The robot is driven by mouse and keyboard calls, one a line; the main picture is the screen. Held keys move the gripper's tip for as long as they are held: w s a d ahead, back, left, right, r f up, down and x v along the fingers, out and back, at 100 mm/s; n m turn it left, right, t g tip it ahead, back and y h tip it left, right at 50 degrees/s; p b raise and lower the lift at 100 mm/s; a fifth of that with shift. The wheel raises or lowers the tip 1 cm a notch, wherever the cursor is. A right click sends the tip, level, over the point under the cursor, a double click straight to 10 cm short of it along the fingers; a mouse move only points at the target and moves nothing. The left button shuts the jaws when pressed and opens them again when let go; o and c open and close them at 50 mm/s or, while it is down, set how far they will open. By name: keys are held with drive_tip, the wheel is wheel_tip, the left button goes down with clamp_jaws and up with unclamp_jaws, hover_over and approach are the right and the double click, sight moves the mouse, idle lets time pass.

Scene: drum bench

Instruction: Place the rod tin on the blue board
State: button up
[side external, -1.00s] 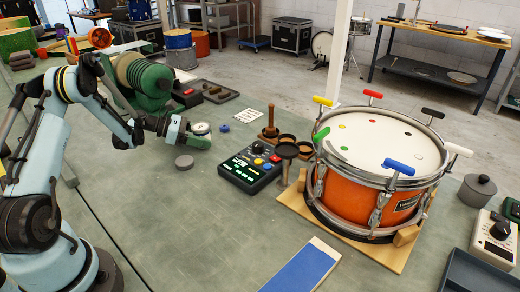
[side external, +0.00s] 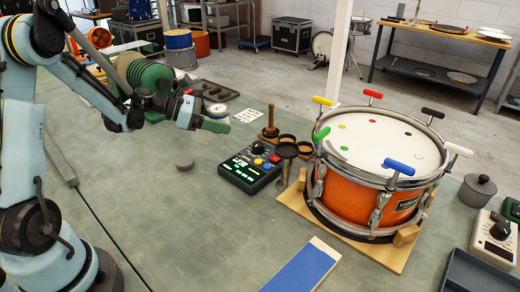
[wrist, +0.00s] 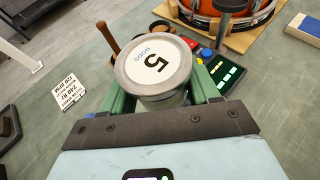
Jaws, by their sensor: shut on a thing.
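The rod tin (wrist: 155,68) is a round metal can with a white lid marked "5 RODS". My gripper (wrist: 163,88) is shut on it, with one green finger on each side. In the side external view the gripper (side external: 213,121) is over the bench left of the drum, and the tin (side external: 218,109) shows only partly behind the finger. The tin looks raised off the bench. The blue board (side external: 301,270) lies flat and bare at the front, right of the gripper. Its edge also shows in the wrist view (wrist: 305,27).
A black control box (side external: 250,172) with buttons and several dark cups stand between the gripper and the board. The orange drum (side external: 365,195) with tall coloured handles stands behind the board.

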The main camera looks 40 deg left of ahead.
drive_tip(key=shift+d+r, duration=0.4)
drive_tip(key=shift+r, duration=0.2)
wheel_tip(320, 180, up, 13)
drive_tip(key=d, duration=0.1)
drive_tip(key=s+d+m+g+h, duration=0.2)
drive_tip(key=s+d+m+g, duration=0.15)
drive_tip(key=d, duration=0.85)
drive_tip(key=s+d+m+g+h, duration=0.2)
drive_tip(key=s+d+m+g, duration=0.15)
drive_tip(key=d, duration=0.85)
drive_tip(key=s+d+m+g, duration=0.7)
drive_tip(key=s+d+g, duration=0.1)
drive_tip(key=s+d, duration=0.8)
hover_over(307, 265)
drive_tip(key=shift+g, duration=0.3)
wheel_tip(307, 265, down, 18)
drive_tip(key=shift+f, duration=2.2)
